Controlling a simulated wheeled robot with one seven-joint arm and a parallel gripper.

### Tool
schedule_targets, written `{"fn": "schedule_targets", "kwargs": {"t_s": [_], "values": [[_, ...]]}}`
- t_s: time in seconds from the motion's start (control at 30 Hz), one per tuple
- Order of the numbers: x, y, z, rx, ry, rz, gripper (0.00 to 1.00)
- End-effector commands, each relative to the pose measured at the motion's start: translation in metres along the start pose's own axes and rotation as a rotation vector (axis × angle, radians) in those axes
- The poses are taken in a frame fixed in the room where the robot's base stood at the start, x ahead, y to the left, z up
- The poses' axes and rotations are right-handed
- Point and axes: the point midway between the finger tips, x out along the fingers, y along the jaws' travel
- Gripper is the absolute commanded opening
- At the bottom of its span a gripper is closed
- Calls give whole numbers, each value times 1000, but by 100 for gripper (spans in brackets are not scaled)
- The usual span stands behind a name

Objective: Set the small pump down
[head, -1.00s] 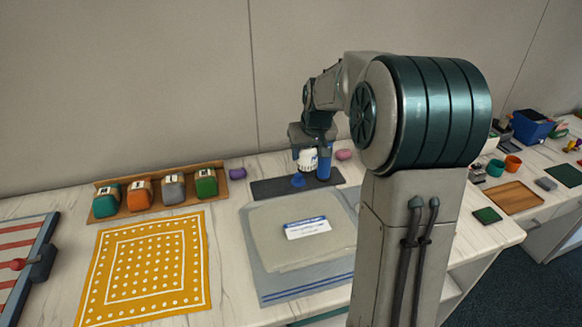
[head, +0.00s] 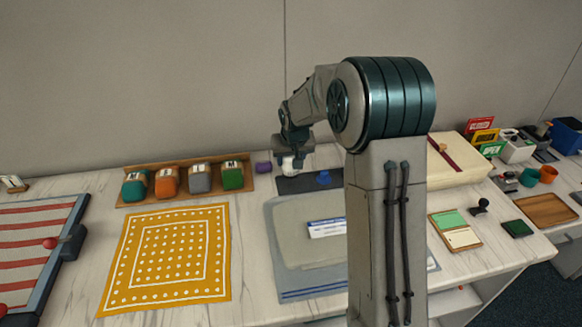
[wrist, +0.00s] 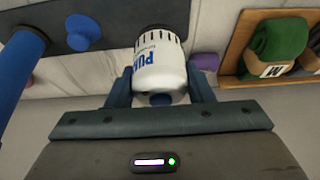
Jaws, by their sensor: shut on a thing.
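The small pump (wrist: 160,68) is white with a dark slotted band and blue lettering. My gripper (wrist: 160,97) is shut on it, one finger on each side. In the head view the pump (head: 288,164) hangs under my gripper (head: 293,152) by the left end of a dark mat (head: 296,186). Whether its base touches the mat is unclear. A blue knob (head: 323,178) stands on the mat, right of the pump. The knob (wrist: 82,32) also shows in the wrist view, left of the pump.
A blue cylinder (wrist: 18,68) stands beyond the knob in the wrist view. My arm hides the mat's right side.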

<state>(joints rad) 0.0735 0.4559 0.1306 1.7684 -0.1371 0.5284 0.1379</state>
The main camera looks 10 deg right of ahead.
Motion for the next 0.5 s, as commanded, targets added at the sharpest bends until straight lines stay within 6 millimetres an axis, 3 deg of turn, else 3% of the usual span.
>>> {"fn": "schedule_targets", "kwargs": {"t_s": [0.2,0.5], "values": [[29,0,13,-1,-5,0,18],[34,0,15,-1,-1,0,18]]}}
